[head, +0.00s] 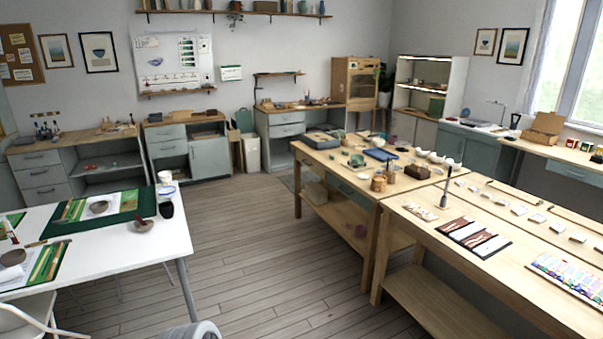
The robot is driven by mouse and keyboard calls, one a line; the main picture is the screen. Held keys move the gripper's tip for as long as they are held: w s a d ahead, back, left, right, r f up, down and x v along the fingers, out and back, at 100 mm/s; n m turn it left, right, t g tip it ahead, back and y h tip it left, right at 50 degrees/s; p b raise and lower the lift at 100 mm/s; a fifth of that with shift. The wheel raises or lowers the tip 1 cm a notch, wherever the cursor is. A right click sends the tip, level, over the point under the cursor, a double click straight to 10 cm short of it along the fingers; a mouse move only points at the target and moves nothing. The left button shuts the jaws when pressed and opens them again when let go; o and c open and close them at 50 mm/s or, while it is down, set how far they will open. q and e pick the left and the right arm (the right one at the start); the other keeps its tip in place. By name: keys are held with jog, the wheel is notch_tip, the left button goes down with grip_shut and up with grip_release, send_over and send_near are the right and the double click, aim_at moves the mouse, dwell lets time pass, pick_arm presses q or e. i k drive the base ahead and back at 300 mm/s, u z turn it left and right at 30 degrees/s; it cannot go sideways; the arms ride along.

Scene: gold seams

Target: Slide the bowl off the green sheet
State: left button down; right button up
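A dark green sheet (126,204) lies on the white table (110,262) at the left. A small greyish-brown bowl (98,207) sits on a pale paper over this sheet. A second brown bowl (143,226) with a dark stick in it stands at the sheet's near right edge; I cannot tell if it rests on the sheet or the bare table. A third bowl (13,257) stands at the table's left on another green-edged mat. I cannot tell which bowl is meant. Neither of my grippers is in view.
A white cup (165,177) and a dark cup (166,209) stand at the white table's right end. Open wooden floor (245,240) separates it from the long wooden workbench (400,190) full of small items. A chair (22,318) is at the lower left.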

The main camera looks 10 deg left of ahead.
aim_at(98, 205)
jog(key=u, duration=0.3)
jog(key=i, duration=2.35)
jog(key=u, duration=0.4)
jog(key=i, duration=2.1)
jog(key=u, duration=0.35)
jog(key=i, duration=2.05)
jog(key=u, duration=0.65)
jog(key=i, duration=1.95)
jog(key=u, duration=1.95)
jog(key=i, duration=1.2)
jog(key=u, duration=1.05)
